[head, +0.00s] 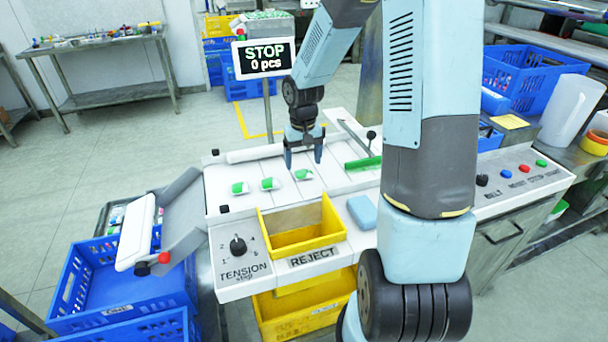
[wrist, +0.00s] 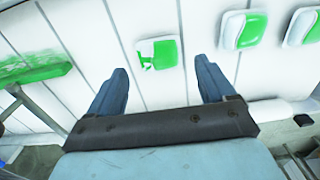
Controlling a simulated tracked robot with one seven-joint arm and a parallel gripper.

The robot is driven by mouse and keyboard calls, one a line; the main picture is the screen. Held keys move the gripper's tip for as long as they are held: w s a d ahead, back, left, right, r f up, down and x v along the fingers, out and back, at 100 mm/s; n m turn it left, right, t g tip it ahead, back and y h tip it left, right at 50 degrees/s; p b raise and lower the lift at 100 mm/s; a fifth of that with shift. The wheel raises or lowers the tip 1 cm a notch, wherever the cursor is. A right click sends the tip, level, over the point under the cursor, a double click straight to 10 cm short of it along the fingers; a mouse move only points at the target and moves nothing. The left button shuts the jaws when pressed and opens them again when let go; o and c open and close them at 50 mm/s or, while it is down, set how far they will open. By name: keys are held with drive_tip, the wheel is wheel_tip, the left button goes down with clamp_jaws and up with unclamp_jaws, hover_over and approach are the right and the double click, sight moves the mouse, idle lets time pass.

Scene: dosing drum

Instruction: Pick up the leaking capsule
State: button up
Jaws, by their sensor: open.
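Three white-and-green capsules lie in a row on the white slatted belt. The leaking capsule (wrist: 160,53), with a ragged, smeared green patch, lies between and just beyond my fingertips in the wrist view; in the head view it is the rightmost capsule (head: 303,175). The other two, (wrist: 243,30) and (wrist: 304,27), have neat green faces and sit to its right in the wrist view. In the head view they are the middle capsule (head: 270,184) and the left capsule (head: 240,188). My gripper (head: 304,162) is open and empty above the leaking capsule, fingers pointing down; its fingers also show in the wrist view (wrist: 161,72).
A yellow reject bin (head: 302,248) stands in front of the belt. A green bar (head: 363,162) lies to the right on the belt. A light-blue block (head: 362,212) sits beside the bin. A tension knob (head: 237,246) is front left, and a STOP sign (head: 264,58) stands behind.

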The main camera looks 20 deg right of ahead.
sight(303, 172)
drive_tip(key=shift+f, duration=1.75)
drive_tip(key=shift+c, duration=0.3)
drive_tip(key=c, duration=1)
